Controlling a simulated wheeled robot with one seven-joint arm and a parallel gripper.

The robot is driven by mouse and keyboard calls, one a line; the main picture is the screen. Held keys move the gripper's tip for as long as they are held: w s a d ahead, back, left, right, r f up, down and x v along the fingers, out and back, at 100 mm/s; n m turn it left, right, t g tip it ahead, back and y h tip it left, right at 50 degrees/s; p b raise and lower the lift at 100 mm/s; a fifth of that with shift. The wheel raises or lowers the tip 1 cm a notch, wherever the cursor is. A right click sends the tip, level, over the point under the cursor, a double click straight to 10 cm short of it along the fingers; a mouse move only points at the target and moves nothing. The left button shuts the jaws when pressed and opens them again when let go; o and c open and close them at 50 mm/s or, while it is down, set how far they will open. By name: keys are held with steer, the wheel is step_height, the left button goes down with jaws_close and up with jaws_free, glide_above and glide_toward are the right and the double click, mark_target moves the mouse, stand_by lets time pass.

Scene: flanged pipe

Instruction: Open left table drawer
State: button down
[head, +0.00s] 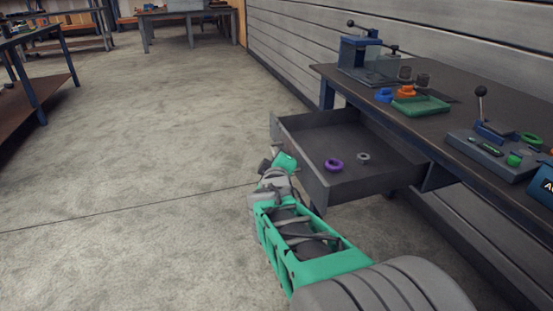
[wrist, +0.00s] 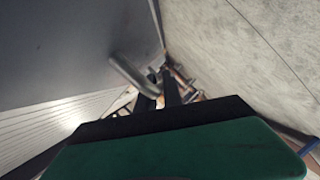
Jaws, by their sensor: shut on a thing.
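The left table drawer (head: 315,187) is pulled well out from under the dark workbench (head: 440,130). Its grey front also fills the upper left of the wrist view (wrist: 60,50). Inside lie a purple ring (head: 334,165) and a small grey nut-like part (head: 363,156). My gripper (head: 270,162) is at the outer side of the drawer front. In the wrist view, its dark fingers (wrist: 160,90) are shut at the end of the curved metal drawer handle (wrist: 128,72). The exact contact is partly hidden, and the handle is hidden in the head view.
On the bench stand a blue press (head: 365,58), orange and blue parts on a green tray (head: 420,106), and a lever fixture (head: 485,145). A slatted wall runs behind the bench. Open concrete floor (head: 140,150) lies to the left.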

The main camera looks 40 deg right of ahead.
steer(key=c, duration=1.5)
jaws_free()
steer(key=p+v, duration=0.2)
steer(key=v, duration=0.5)
steer(key=shift+s+a+p, duration=0.25)
steer(key=shift+s+p, duration=0.05)
steer(key=shift+s, duration=0.05)
steer(key=shift+r, duration=0.1)
